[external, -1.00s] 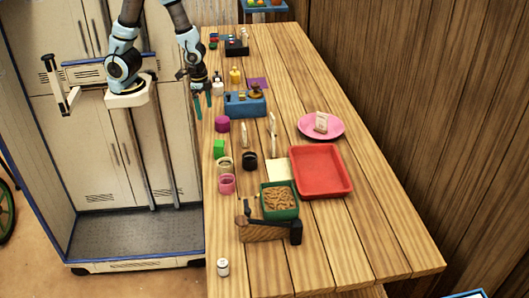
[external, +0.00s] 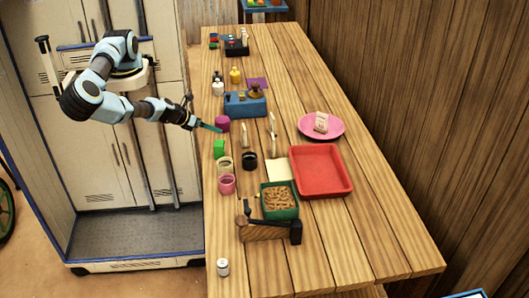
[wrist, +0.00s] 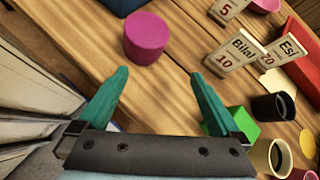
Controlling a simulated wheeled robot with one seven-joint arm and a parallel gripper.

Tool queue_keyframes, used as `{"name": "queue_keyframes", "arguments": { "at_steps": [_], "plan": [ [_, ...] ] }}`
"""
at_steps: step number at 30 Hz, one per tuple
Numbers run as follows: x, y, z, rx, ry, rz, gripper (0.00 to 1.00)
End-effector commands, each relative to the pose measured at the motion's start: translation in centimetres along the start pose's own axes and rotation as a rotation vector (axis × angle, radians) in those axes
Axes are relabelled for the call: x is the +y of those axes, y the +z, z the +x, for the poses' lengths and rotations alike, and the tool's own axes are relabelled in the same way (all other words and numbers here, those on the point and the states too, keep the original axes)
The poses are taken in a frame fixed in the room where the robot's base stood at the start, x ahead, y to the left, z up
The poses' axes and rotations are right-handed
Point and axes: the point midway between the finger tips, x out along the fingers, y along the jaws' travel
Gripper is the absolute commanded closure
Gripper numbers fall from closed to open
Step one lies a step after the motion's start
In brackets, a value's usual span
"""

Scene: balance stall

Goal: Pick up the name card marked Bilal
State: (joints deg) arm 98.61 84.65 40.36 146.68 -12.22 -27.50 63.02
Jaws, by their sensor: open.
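The name card marked Bilal (wrist: 236,52) is a small cream standing card with "10" under the name. It stands on the table to the right of my gripper in the wrist view, in front of the card marked Esi (wrist: 288,50). In the external view the Bilal card seems to be the one (external: 244,136) behind the black cup. My gripper (wrist: 159,76) has two green fingers spread apart with nothing between them. In the external view it is over the table's left edge (external: 211,127), near the magenta cylinder (external: 222,124) and apart from the card.
A green block (wrist: 232,121) and a black cup (wrist: 272,106) stand near the Bilal card. Another card marked 5 (wrist: 228,9) stands beyond it. A red tray (external: 320,170), a pink plate (external: 338,132) and a blue box (external: 233,109) are on the table. The right side is mostly clear.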

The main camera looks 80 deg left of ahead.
Motion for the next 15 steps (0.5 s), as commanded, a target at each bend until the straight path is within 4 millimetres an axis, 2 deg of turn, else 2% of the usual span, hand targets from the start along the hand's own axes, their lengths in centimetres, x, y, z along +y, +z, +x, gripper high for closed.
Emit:
{"name": "queue_keyframes", "arguments": {
  "at_steps": [1, 6, 12, 15],
  "plan": [
    [-1.2, 0.7, -0.3, -0.042, -0.066, 0.100, 0.00],
    [-4.7, 1.7, -1.1, -0.144, -0.219, 0.304, 0.00],
    [-7.6, 2.2, -2.5, -0.234, -0.325, 0.426, 0.00],
    [-8.3, 2.3, -2.8, -0.253, -0.347, 0.447, 0.00]
  ]
}}
